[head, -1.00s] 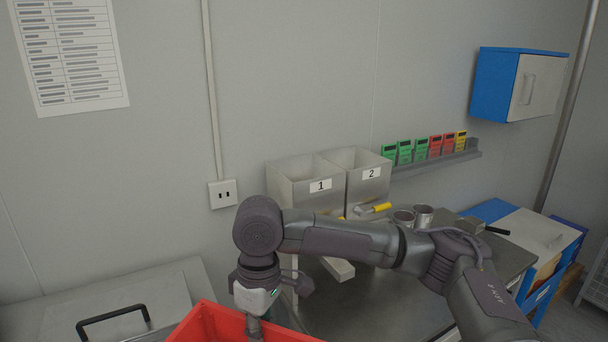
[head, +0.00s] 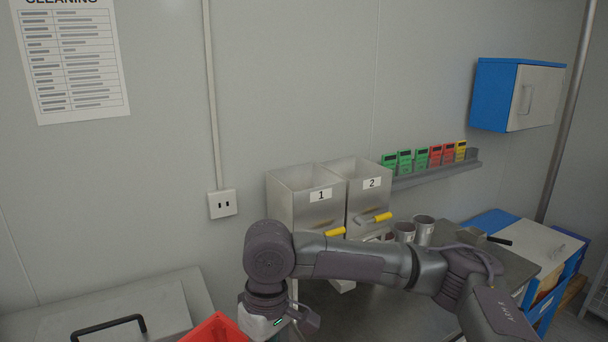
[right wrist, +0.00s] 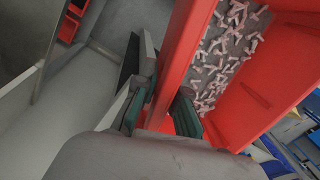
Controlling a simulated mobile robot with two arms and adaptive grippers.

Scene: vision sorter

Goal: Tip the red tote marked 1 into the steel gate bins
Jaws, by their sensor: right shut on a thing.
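The red tote (head: 216,329) shows only its upper corner at the bottom edge of the head view. In the right wrist view, the wall of the red tote (right wrist: 183,45) runs between the fingers of my right gripper (right wrist: 166,100), which is shut on it. Many small pale pink pieces (right wrist: 222,60) lie inside the tote. No number shows on the tote. Two steel gate bins stand against the wall, bin 1 (head: 303,213) and bin 2 (head: 371,200), open at the top with yellow handles. In the head view my right gripper's fingers are cut off. My left gripper is out of view.
Metal cups (head: 423,231) and a scoop (head: 476,233) stand on the dark bench (head: 385,292) right of the bins. A grey lid with a black handle (head: 109,326) is at lower left.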

